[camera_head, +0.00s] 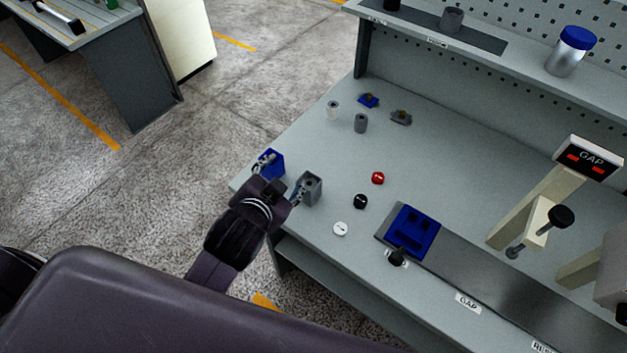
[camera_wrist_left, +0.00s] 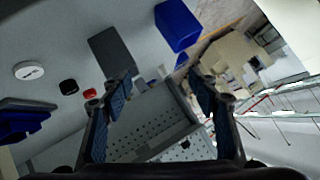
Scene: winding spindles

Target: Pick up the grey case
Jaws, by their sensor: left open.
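The grey case (camera_head: 310,189) is a small upright block near the left front edge of the workbench. My left gripper (camera_head: 283,176) is open and empty, with its fingers spread beside the case; one finger is close to the case's left side, and I cannot tell whether they touch. A blue case (camera_head: 273,163) stands just left of it, by the other finger. In the left wrist view the grey case (camera_wrist_left: 111,53) lies beyond one fingertip of the open gripper (camera_wrist_left: 163,95), and the blue case (camera_wrist_left: 177,25) is farther right. My right gripper is not in view.
Red (camera_head: 377,178), black (camera_head: 360,201) and white (camera_head: 340,228) discs lie right of the grey case. A blue fixture (camera_head: 414,231) sits on a dark strip. Small cylinders and parts stand farther back. Gauge stands (camera_head: 530,210) are at the right.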

